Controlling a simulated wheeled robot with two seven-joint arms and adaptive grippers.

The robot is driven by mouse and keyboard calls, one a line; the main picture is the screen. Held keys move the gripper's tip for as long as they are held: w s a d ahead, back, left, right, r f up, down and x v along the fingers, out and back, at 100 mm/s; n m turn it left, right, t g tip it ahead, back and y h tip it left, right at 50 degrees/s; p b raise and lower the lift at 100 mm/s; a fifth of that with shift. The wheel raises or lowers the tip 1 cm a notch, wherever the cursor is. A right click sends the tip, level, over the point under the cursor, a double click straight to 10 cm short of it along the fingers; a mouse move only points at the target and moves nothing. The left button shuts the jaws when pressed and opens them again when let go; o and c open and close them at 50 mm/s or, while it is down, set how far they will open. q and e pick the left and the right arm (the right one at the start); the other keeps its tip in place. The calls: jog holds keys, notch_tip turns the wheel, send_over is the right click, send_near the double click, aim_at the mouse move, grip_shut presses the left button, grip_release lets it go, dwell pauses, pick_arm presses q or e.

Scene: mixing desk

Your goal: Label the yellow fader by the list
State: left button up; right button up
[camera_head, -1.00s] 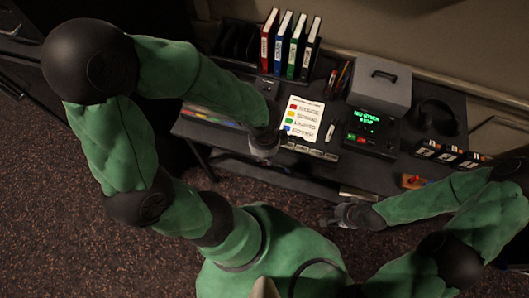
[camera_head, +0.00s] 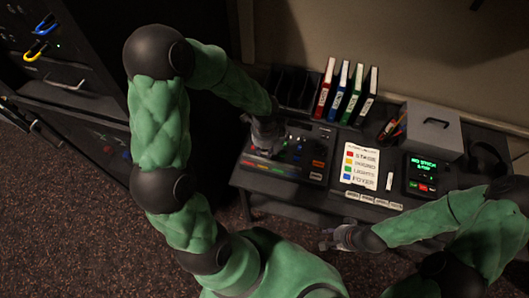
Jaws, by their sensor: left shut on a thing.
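The mixing desk (camera_head: 318,176) stands at the left of the table, with a coloured strip along its front edge; the yellow fader is too small to pick out. The list (camera_head: 361,164) is a white card with red, yellow, green and blue marks; its second row, yellow, seems to read SOUND. Several small white labels (camera_head: 381,202) lie in a row at the table's front edge. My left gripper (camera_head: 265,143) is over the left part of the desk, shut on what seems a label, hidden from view. My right gripper (camera_head: 330,238) is low in front of the table, its jaws unclear.
Binders (camera_head: 345,92) stand upright behind the desk. A grey box (camera_head: 434,125), a pen holder (camera_head: 391,128) and a device with a green display (camera_head: 423,172) are to the right. A white marker-like piece (camera_head: 389,181) lies beside the list. A dark rack (camera_head: 70,60) is at the left.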

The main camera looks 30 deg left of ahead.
pick_arm(q)
jog(key=shift+f, duration=0.1)
jog(key=shift+f+b, duration=0.5)
jog(key=shift+b, duration=0.05)
jog(key=shift+f+b, duration=1.9)
jog(key=shift+f, duration=0.25)
jog(key=shift+f, duration=0.25)
jog(key=o, duration=0.9)
jog(key=shift+r, duration=0.1)
